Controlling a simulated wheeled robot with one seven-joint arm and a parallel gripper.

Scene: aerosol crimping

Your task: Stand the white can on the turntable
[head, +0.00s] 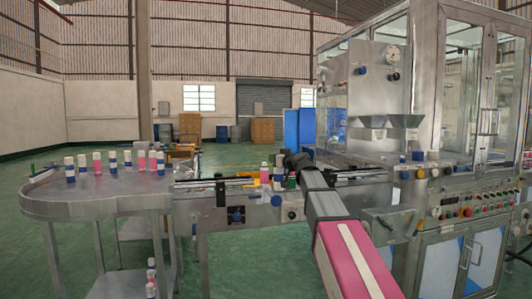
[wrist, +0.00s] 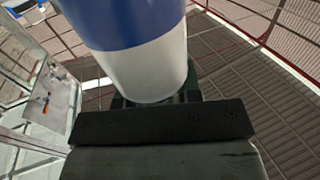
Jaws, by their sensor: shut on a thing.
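The turntable (head: 110,199) is the round steel table at the left of the head view, with several small cans standing on it. My gripper (head: 292,162) is over the conveyor in the middle of the head view, right of the turntable. In the wrist view my gripper (wrist: 154,99) is shut on the white can (wrist: 150,68), which has a broad blue part and fills the top middle. Its far end runs out of the picture. In the head view I cannot tell the held can clearly from the cans near my gripper.
Blue-and-white cans (head: 70,169) and pink cans (head: 97,162) stand on the turntable. The conveyor rails (head: 215,184) lead from it toward the crimping machine (head: 365,95) at the right. A control panel (head: 465,208) fronts the machine. The turntable's near surface looks bare.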

